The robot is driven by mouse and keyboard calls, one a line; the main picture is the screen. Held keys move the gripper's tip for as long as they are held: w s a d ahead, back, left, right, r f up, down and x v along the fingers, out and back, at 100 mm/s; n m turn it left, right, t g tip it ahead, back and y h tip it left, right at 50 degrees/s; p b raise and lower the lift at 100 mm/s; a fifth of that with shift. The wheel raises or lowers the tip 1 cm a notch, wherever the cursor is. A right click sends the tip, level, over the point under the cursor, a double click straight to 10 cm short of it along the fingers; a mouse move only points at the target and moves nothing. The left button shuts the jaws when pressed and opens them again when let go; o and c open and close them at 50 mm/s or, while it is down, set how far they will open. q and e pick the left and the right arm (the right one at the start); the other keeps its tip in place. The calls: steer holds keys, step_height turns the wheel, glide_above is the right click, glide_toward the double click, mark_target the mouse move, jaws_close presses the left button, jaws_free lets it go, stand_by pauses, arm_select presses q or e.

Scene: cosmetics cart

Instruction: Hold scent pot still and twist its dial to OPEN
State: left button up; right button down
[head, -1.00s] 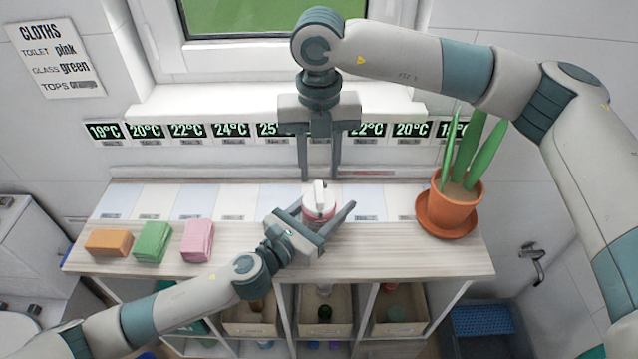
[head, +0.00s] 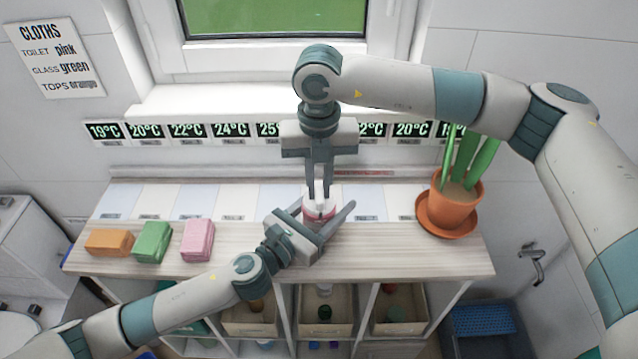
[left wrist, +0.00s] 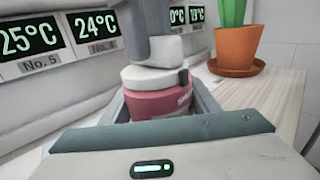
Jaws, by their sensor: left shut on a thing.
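The scent pot has a pink-red body (left wrist: 158,105) and a white top with a dial (left wrist: 150,76). It stands upright on the wooden cart top, and its body also shows in the head view (head: 311,213). My left gripper (head: 327,211) is shut on the pot's body from the front, one finger on each side. My right gripper (head: 319,194) points straight down from above, its fingers close together on the dial. A dark mark sits on the white top's right side, above partly hidden white lettering on the body. The dial's grip is mostly hidden by the right fingers.
Orange (head: 109,243), green (head: 153,241) and pink (head: 198,240) cloths lie at the left. A potted plant (head: 452,205) stands at the right. Temperature displays (head: 188,130) line the wall behind. Open bins (head: 325,305) sit below the cart top.

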steer(key=shift+n, duration=0.3)
steer(key=n, duration=0.7)
steer(key=shift+n, duration=0.4)
steer(key=n, duration=0.8)
steer(key=shift+n, duration=0.3)
steer(key=c, duration=1.7)
jaws_free()
